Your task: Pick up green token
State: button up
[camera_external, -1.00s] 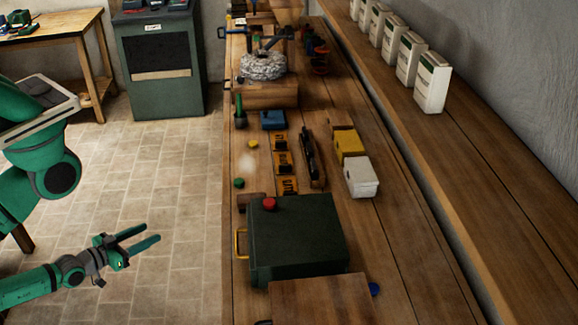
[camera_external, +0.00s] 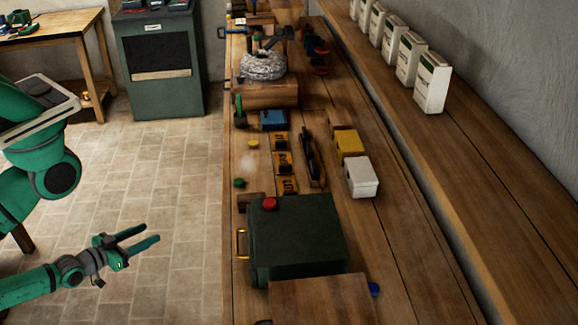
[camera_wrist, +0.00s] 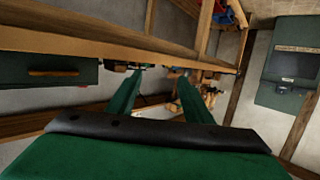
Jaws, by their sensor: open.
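The green token (camera_external: 239,183) is a small round piece lying on the wooden workbench (camera_external: 246,214), near its left edge, just behind the dark green toolbox. My gripper (camera_external: 152,236) is open and empty, left of the bench over the tiled floor, its green fingers pointing right toward the bench. It is clearly apart from the token. In the wrist view my gripper (camera_wrist: 160,85) shows two spread green fingers with nothing between them. I cannot make out the token there.
A yellow token (camera_external: 253,144) lies farther back. A blue box (camera_external: 273,120), yellow bin (camera_external: 349,143) and white bin (camera_external: 361,177) stand on the bench. The floor (camera_external: 160,180) is open.

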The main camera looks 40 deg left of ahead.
jog(key=shift+o, duration=0.6)
send_near(238, 181)
jog(key=shift+g, duration=0.4)
jog(key=shift+r+x, duration=0.2)
jog(key=shift+x, duration=1.65)
jog(key=shift+r+x, duration=0.15)
jog(key=shift+x, duration=1.7)
jog(key=shift+w, duration=0.15)
jog(key=shift+c, duration=0.4)
jog(key=c, duration=1)
